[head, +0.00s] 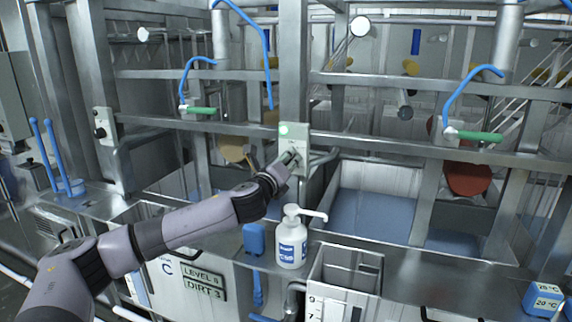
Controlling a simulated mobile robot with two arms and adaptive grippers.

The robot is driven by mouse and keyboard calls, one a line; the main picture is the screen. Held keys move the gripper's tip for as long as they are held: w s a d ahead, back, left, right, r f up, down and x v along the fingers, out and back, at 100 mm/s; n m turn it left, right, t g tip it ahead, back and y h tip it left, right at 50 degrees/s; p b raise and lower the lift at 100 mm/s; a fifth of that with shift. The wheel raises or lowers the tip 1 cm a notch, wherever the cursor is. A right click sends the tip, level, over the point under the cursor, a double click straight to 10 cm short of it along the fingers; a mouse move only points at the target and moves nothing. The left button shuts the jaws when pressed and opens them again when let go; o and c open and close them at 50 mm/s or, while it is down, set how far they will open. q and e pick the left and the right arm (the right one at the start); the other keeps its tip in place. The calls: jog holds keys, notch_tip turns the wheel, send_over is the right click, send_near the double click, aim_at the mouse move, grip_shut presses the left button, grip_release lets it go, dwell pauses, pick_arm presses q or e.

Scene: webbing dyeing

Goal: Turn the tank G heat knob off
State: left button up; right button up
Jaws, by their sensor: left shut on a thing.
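A pale control box (299,134) with a lit green lamp (284,130) is fixed to the steel post at the centre of the head view. My left gripper (290,157) is at the lower part of this box, shut on its heat knob. The fingers mostly hide the knob, so I cannot tell which way it points. I cannot read a letter G on or near the box. My right gripper is not in view.
A white pump bottle (292,243) stands on the ledge just below my left gripper. Green-handled valves (480,136) with blue hoses sit on the rails. Another knob box (104,124) is at left. Tanks with blue liquid (370,215) lie behind.

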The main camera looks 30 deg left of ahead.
pick_arm(q)
jog(key=n+b, duration=0.1)
jog(key=n, duration=0.8)
jog(key=shift+b, duration=0.3)
jog(key=shift+n, duration=0.3)
jog(key=o, duration=1.2)
jog(key=shift+c, duration=0.2)
jog(key=shift+r, duration=0.1)
jog(key=v, duration=1.2)
